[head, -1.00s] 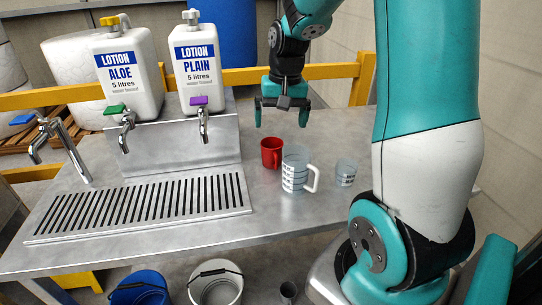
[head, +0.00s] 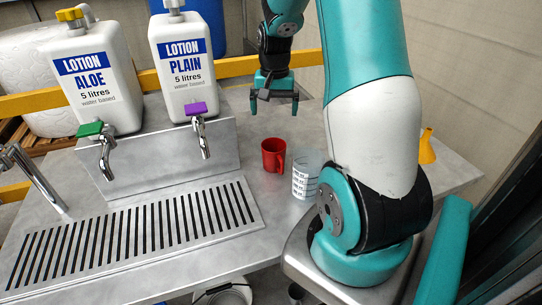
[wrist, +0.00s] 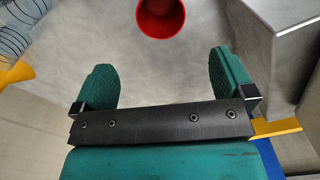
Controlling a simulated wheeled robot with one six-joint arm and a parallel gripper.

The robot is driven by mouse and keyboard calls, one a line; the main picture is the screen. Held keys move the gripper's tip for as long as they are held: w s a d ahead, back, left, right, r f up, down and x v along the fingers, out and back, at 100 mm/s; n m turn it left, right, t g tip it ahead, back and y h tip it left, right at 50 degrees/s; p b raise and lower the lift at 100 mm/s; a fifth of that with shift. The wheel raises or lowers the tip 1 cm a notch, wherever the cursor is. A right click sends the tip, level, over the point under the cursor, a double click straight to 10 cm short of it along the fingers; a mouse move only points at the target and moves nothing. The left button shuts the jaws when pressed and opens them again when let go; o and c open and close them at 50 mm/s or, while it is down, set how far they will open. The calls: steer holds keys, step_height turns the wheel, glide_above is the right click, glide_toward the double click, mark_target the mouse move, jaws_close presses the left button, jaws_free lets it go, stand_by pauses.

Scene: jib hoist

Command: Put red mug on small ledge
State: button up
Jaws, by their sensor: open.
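The red mug (head: 273,155) stands upright on the grey metal counter, right of the drip grate. In the wrist view the red mug (wrist: 161,17) shows at the top edge, partly cut off, with its open mouth towards the camera. My gripper (head: 274,108) is open and empty, above the counter and behind the mug. In the wrist view its two green fingers (wrist: 165,80) are spread apart, with the mug beyond them and not touching. The small ledge cannot be clearly made out; a raised metal step (head: 160,150) stands below the lotion taps.
A clear measuring jug (head: 305,176) stands just right of the mug, partly behind my arm. Two lotion bottles (head: 186,65) with taps stand at the back. A slotted drip grate (head: 135,235) lies in front. A yellow funnel (head: 427,147) sits at the right.

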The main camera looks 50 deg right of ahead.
glide_above(276, 159)
steer(key=w+d, duration=0.2)
steer(key=w, duration=0.1)
step_height(276, 159, down, 9)
steer(key=shift+s+a+f+p, duration=0.15)
steer(key=shift+f+p, duration=0.15)
steer(key=shift+f, duration=0.7)
steer(key=shift+s+f+p, duration=0.15)
steer(key=shift+f+p, duration=0.15)
steer(key=shift+f, duration=0.65)
steer(key=shift+s+a+f+p, duration=0.15)
steer(key=shift+f+p, duration=0.15)
steer(key=shift+f, duration=0.7)
steer(key=shift+d, duration=0.15)
steer(key=c, duration=1)
steer(key=shift+r, duration=0.15)
